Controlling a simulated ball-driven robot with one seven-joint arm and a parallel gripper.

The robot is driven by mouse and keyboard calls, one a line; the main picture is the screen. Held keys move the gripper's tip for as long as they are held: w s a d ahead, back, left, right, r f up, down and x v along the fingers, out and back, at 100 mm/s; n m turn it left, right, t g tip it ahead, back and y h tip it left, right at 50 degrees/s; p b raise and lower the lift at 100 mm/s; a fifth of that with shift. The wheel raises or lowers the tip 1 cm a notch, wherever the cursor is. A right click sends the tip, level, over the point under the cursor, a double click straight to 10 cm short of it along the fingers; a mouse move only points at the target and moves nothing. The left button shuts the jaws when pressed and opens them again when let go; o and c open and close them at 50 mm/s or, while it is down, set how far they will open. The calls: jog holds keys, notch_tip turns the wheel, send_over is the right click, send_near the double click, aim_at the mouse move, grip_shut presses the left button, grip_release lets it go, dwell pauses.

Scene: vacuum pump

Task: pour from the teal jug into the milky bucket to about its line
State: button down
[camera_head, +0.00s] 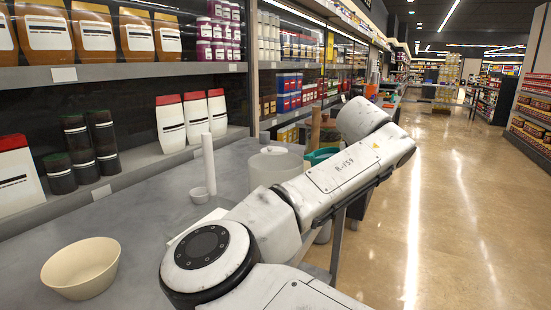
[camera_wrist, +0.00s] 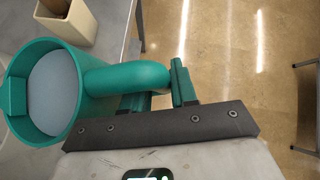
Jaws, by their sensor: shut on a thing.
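The teal jug (camera_wrist: 96,82) is at the left of the wrist view, its open mouth showing a grey-blue liquid inside. My gripper (camera_wrist: 158,90) is shut on the jug's handle. In the head view only a bit of the teal jug (camera_head: 322,155) shows behind my arm, and my gripper is hidden there. The milky bucket (camera_head: 268,170) is a whitish, see-through vessel on the grey counter, left of the jug and partly covered by my arm. Its line and any liquid in it cannot be made out. I cannot tell the jug's exact tilt.
A cream bowl (camera_head: 82,268) stands at the counter's near left. A beige container (camera_wrist: 72,18) is beyond the jug. Stocked shelves line the back; open floor lies right.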

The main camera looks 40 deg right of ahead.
jog(key=shift+w+a+r+g+h+p, duration=0.2)
jog(key=shift+r+p, duration=0.3)
jog(key=shift+p, duration=0.25)
jog(key=shift+w+a+r+g+h+p, duration=0.1)
jog(key=shift+w+r+g+h+p, duration=0.1)
jog(key=shift+r+p, duration=0.4)
jog(key=r+p, duration=0.2)
jog(key=p, duration=0.1)
jog(key=w+r+n+g+p, duration=0.1)
jog(key=p, duration=0.1)
jog(key=shift+a+r+h, duration=0.2)
jog(key=shift+a+h, duration=0.1)
jog(key=shift+a, duration=0.05)
jog(key=shift+n+g+h, duration=0.5)
jog(key=shift+h, duration=0.1)
jog(key=r+p, duration=0.1)
jog(key=w+r+p, duration=0.1)
jog(key=p, duration=0.1)
jog(key=w+a+r+p, duration=0.1)
jog(key=r+p, duration=0.1)
jog(key=shift+a, duration=0.1)
jog(key=shift+w+a+r+n+g+h+p, duration=0.25)
jog(key=shift+r+p, duration=0.2)
jog(key=shift+p, duration=0.25)
jog(key=shift+w+a+r+n+g+h+p, duration=0.15)
jog(key=shift+w+r+g+p, duration=0.1)
jog(key=shift+r+p, duration=0.3)
jog(key=shift+f, duration=0.1)
